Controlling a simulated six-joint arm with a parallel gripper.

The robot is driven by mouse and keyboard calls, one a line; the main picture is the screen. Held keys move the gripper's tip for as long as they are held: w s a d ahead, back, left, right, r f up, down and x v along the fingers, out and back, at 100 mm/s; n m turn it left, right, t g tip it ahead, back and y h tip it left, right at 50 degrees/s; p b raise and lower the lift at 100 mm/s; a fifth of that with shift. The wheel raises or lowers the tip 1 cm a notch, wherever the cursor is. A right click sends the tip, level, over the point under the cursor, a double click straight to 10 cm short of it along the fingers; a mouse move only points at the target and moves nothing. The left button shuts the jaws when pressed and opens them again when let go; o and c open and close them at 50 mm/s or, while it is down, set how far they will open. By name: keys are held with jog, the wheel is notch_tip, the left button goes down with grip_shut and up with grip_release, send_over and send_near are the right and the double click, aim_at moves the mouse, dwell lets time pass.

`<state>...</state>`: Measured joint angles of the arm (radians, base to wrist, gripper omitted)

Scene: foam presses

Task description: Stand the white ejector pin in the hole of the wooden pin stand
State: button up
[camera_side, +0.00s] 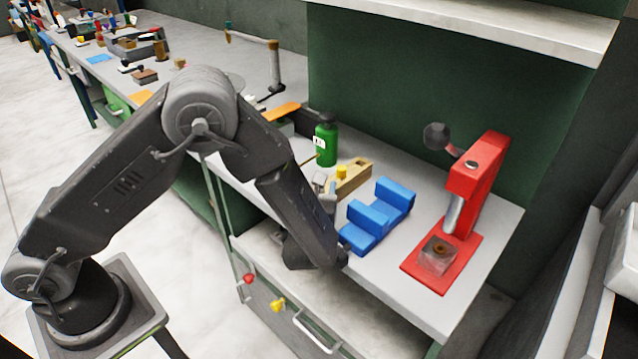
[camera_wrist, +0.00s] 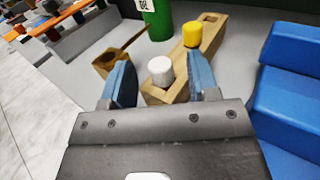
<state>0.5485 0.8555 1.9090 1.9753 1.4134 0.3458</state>
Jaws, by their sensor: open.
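The wooden pin stand (camera_wrist: 181,66) is a long block running away from my gripper in the wrist view; it also shows in the side view (camera_side: 356,178). The white ejector pin (camera_wrist: 160,71) is upright at the stand's near end, apparently seated in it; its base is partly hidden. A yellow pin (camera_wrist: 192,35) stands farther along, and an open hole (camera_wrist: 210,18) shows at the far end. My gripper (camera_wrist: 160,80) is open, its blue fingertips on either side of the white pin with gaps visible. In the side view my arm partly hides this area.
Blue stepped blocks (camera_side: 372,218) stand close to the right of the stand. A green bottle (camera_side: 326,143) is behind it, and a small wooden block with a stick (camera_wrist: 110,62) lies left. A red press (camera_side: 470,190) stands at the bench's right end.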

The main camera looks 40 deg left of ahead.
jog(key=v, duration=1.1)
jog(key=shift+s+d, duration=0.25)
jog(key=shift+s, duration=0.05)
jog(key=s+a+r+n+g, duration=0.9)
jog(key=a+n+g, duration=0.4)
jog(key=n, duration=0.3)
jog(key=s+d+r+n+t+h, duration=0.3)
jog(key=s+r+n+h, duration=0.4)
jog(key=n, duration=0.6)
jog(key=shift+d+r+t+h, duration=0.25)
jog(key=shift+r+t+h, duration=0.05)
jog(key=shift+r+h, duration=1.15)
jog(key=shift+f, duration=0.1)
